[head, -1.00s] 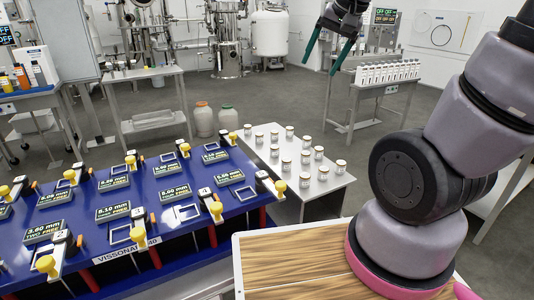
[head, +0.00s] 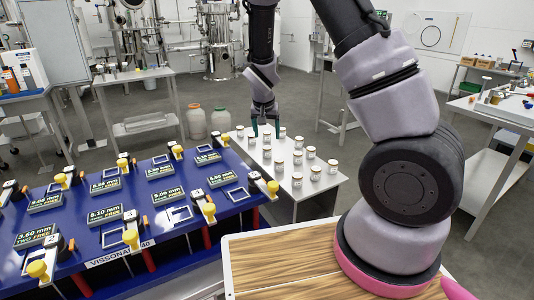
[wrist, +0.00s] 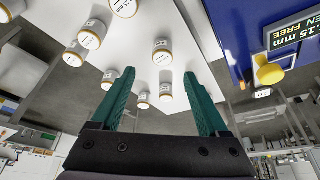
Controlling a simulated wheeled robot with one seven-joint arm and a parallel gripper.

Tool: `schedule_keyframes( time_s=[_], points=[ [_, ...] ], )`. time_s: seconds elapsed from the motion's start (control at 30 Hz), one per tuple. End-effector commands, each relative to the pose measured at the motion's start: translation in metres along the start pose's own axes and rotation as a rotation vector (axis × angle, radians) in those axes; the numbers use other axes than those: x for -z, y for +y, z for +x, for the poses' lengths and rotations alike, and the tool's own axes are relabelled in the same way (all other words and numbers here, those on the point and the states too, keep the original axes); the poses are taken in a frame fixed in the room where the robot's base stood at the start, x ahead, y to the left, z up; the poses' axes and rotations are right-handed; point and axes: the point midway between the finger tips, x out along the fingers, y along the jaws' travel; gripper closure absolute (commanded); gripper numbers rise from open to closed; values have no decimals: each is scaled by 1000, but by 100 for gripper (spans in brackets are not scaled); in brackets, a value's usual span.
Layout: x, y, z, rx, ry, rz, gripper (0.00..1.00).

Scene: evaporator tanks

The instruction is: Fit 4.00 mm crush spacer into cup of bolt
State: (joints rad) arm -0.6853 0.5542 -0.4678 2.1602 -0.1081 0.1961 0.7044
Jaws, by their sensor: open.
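My gripper (head: 265,130) is open and points down over the far part of a white table (head: 317,185). Its green fingers also show in the wrist view (wrist: 158,75), with nothing held between them. Several small white containers with gold-brown rims (head: 297,180) stand spaced out on that table; one such container (wrist: 162,52) appears between the fingers in the wrist view, apart from them. Their labels are too small to read, so I cannot tell whether any is the 4.00 mm crush spacer. I cannot identify the bolt's cup.
A blue bench (head: 200,221) with millimetre signs, square frames and yellow-knobbed clamps (head: 209,209) stands left of the table. A wooden-topped surface (head: 290,262) is in front. Two capped jars (head: 221,121) stand on the floor behind. A cluttered bench (head: 510,108) is at right.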

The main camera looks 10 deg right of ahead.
Motion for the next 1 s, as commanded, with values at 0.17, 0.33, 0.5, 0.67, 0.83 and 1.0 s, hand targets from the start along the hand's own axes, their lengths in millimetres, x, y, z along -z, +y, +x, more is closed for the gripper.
schedule_keyframes(
  time_s=[0.17,0.33,0.5,0.67,0.83,1.0],
  points=[
    [0,1,27,-1,-1,0,22],
    [0,0,39,-1,-2,1,22],
    [-1,-3,64,-2,-2,1,22],
    [-1,-4,82,0,-1,1,22],
    [-1,-4,86,1,0,2,22],
    [-1,-5,85,1,-1,1,41]
  ],
)
